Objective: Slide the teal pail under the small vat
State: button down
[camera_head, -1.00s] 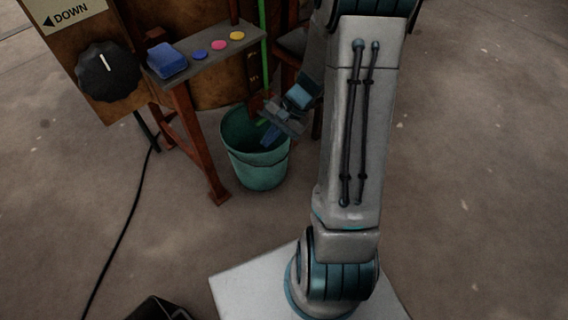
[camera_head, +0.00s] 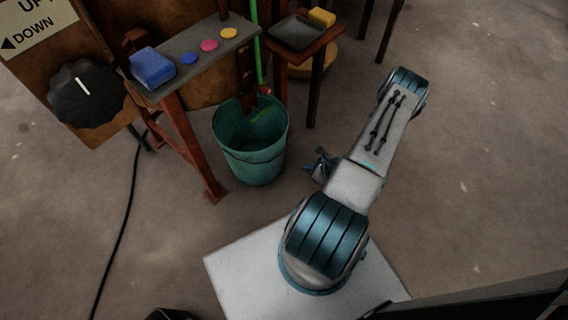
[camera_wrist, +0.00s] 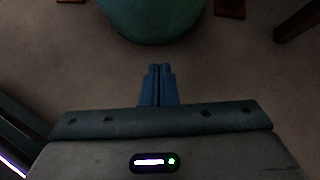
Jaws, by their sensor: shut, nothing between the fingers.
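The teal pail (camera_head: 252,160) stands upright on the floor in the head view, beside the red-brown leg of a narrow bench. Its mouth faces up, and a green upright strip and a small red part show at its back rim. In the wrist view the pail (camera_wrist: 150,22) is at the top, ahead of the fingertips, with floor between. My gripper (camera_wrist: 158,70) is shut and empty, low over the floor. In the head view my gripper (camera_head: 318,168) is right of the pail and apart from it. A brown vat body (camera_head: 205,90) shows behind the bench; which vat it is, I cannot tell.
The bench top (camera_head: 195,55) holds a blue block (camera_head: 152,68) and blue, pink and yellow discs. A small table (camera_head: 300,38) with a grey tray stands behind the pail. A black cable (camera_head: 125,215) crosses the left floor. Right floor is clear.

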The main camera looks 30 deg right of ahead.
notch_tip(320, 180, down, 3)
jog(key=s+m, duration=0.1)
jog(key=b, duration=0.5)
send_near(280, 168)
notch_tip(280, 168, down, 3)
jog(key=shift+f+h, duration=0.25)
jog(key=shift+h, duration=0.05)
jog(key=w, duration=0.1)
jog(key=w+a, duration=0.1)
jog(key=w, duration=0.1)
jog(key=shift+a+r+b, duration=0.1)
jog(key=shift+a+b, duration=0.1)
jog(key=shift+b, duration=0.1)
jog(key=shift+w+a+r, duration=0.1)
jog(key=shift+w+a, duration=0.1)
jog(key=shift+w, duration=0.2)
